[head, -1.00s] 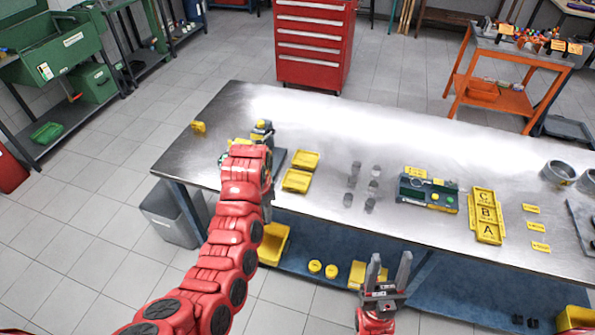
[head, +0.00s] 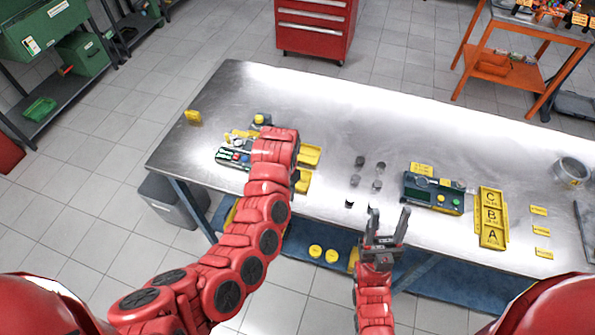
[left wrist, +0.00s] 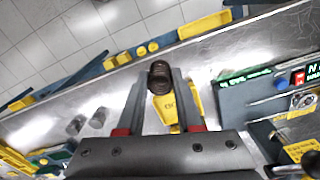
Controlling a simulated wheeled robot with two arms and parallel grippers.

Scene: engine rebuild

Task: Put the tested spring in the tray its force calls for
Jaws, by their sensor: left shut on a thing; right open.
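A dark coiled spring (left wrist: 159,77) is held between the fingertips of my left gripper (left wrist: 158,85) in the left wrist view. A yellow tray (left wrist: 168,108) shows beyond and below it; I cannot tell how high above the tray the spring is. In the head view my red left arm hides the left gripper and the spring. Two yellow trays, the far one (head: 311,154) and the near one (head: 303,181), show partly beside that arm. The tester (head: 230,158) is left of them; its green display (left wrist: 243,76) is only partly readable. My right gripper (head: 388,228) is open and empty at the table's front edge.
Several small grey and dark cylinders (head: 376,184) stand right of the trays. A green device (head: 433,193) and a yellow C-B-A rack (head: 491,218) are farther right. The table's far side is clear.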

